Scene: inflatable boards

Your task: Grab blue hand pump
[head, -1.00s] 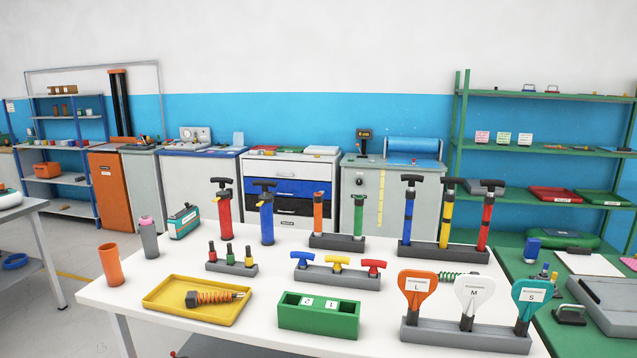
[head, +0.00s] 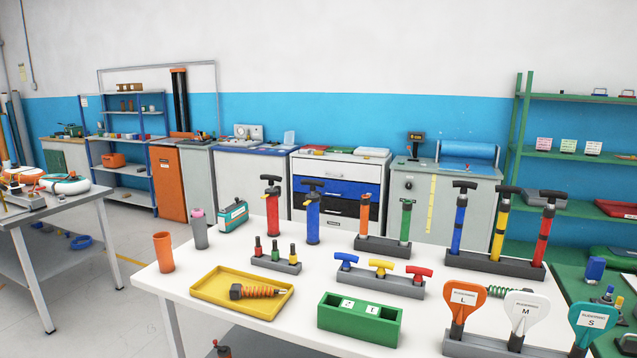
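A blue hand pump (head: 313,218) with a black T-handle stands upright on the white table (head: 237,258), next to a red hand pump (head: 273,210) on its left. A slimmer blue pump (head: 459,225) with a black T-handle stands at the left end of a grey rack (head: 492,266) on the right, beside a yellow and a red one. Neither of my grippers shows in the head view.
In front stand a grey holder with blue, yellow and red T-handles (head: 379,281), a green box (head: 360,322) and a yellow tray (head: 210,290). A rack of labelled paddles (head: 484,344) is at front right. Another table (head: 50,206) stands at left, with clear floor between.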

